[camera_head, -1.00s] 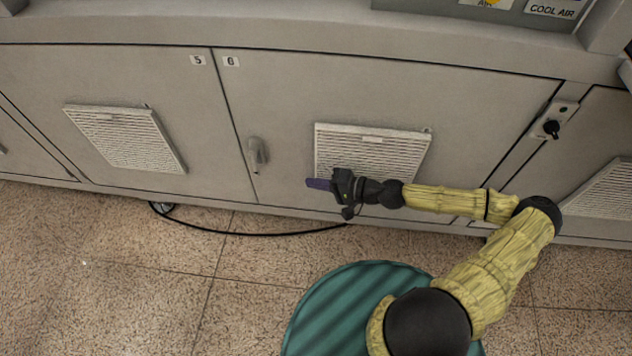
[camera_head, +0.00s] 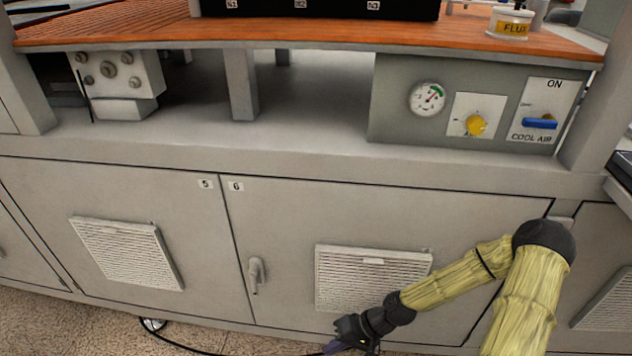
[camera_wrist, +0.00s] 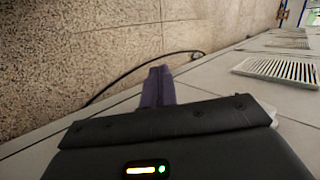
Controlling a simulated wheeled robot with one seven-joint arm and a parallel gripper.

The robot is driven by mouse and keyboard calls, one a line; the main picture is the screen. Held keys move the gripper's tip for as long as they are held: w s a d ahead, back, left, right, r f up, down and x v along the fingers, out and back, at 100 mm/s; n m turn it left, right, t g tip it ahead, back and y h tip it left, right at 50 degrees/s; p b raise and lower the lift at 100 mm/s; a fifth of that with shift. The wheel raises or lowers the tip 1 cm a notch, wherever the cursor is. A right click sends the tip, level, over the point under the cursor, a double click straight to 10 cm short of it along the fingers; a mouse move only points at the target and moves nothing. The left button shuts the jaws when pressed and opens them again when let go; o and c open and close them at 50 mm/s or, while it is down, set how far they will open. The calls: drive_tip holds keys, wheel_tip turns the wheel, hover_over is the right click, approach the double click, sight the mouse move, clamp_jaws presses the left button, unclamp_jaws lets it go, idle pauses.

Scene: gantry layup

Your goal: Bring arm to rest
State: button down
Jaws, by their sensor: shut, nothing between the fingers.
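My gripper (camera_head: 335,347) is low at the bottom of the head view, in front of the lower part of cabinet door 6 (camera_head: 290,215). My yellow-sleeved arm reaches down to it from the right. In the wrist view the purple fingers of my gripper (camera_wrist: 158,85) are together, with nothing between them. They point past the foot of the cabinet, with the floor to the left.
A black cable (camera_head: 185,346) runs along the floor by the cabinet. Door 6 has a handle (camera_head: 257,275) and a vent (camera_head: 370,278). Above are a gauge (camera_head: 427,98), a yellow knob (camera_head: 475,125), a blue COOL AIR switch (camera_head: 540,124) and an orange worktop (camera_head: 130,25) with a flux jar (camera_head: 510,23).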

drive_tip(key=d+r+t+h, duration=0.1)
drive_tip(key=d+r+h, duration=0.35)
drive_tip(key=r, duration=0.35)
drive_tip(key=d+r+t+h, duration=0.1)
drive_tip(key=d+r+h, duration=0.3)
drive_tip(key=d+r, duration=0.25)
wheel_tip(320, 180, up, 45)
drive_tip(key=s+t+p, duration=0.1)
drive_tip(key=s+p, duration=0.1)
drive_tip(key=p, duration=3.3)
drive_tip(key=shift+m+t, duration=0.4)
drive_tip(key=shift+s+a, duration=0.1)
